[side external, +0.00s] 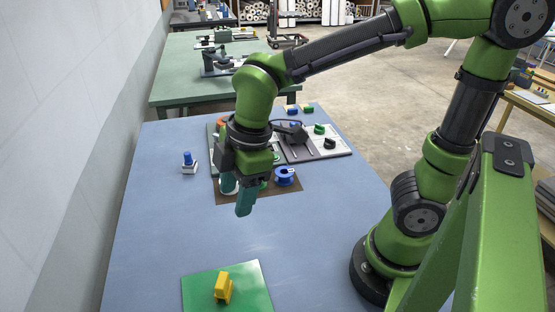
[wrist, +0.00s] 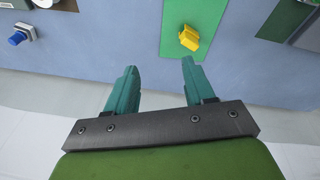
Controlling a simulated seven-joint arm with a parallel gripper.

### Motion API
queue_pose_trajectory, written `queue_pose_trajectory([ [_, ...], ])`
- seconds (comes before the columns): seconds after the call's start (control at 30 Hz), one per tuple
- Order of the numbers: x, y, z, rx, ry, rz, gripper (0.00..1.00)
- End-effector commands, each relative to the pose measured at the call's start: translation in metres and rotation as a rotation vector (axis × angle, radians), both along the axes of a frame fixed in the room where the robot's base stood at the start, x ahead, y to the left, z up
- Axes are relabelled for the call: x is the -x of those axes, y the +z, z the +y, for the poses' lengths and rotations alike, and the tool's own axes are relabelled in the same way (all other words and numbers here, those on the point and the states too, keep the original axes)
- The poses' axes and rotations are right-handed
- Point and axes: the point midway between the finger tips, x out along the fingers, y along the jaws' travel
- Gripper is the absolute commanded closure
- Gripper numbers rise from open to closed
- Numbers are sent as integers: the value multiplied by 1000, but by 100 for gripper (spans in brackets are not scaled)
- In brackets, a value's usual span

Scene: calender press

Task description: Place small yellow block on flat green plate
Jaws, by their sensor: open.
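The small yellow block (side external: 223,288) stands on the flat green plate (side external: 252,276) at the front of the blue table in the side external view. In the wrist view the yellow block (wrist: 189,38) is beyond my right finger, within the outline of the green plate (wrist: 180,12). It appears to rest on the plate, with nothing holding it. My gripper (side external: 237,196) is open and empty, pointing down over the table, apart from the block and farther back. Its two teal fingers (wrist: 160,67) are spread in the wrist view.
A blue-topped piece on a pale base (side external: 188,164) stands at the table's left. A blue spool (side external: 285,176) sits on a brown mat (side external: 236,197) behind my gripper. A pale board (side external: 328,148) with small parts lies farther back. The blue table between mat and plate is clear.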

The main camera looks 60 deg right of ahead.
Motion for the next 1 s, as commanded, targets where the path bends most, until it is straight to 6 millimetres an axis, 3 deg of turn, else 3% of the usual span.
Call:
queue_pose_trajectory([
  [0.03,4,13,-22,-69,-212,-39,47],
  [0.2,22,38,-73,-341,-856,-112,47],
  [0.4,38,49,-101,-580,-1275,-140,47],
  [0.57,41,50,-106,-633,-1358,-140,47],
  [1.0,41,50,-105,-631,-1354,-139,47],
])
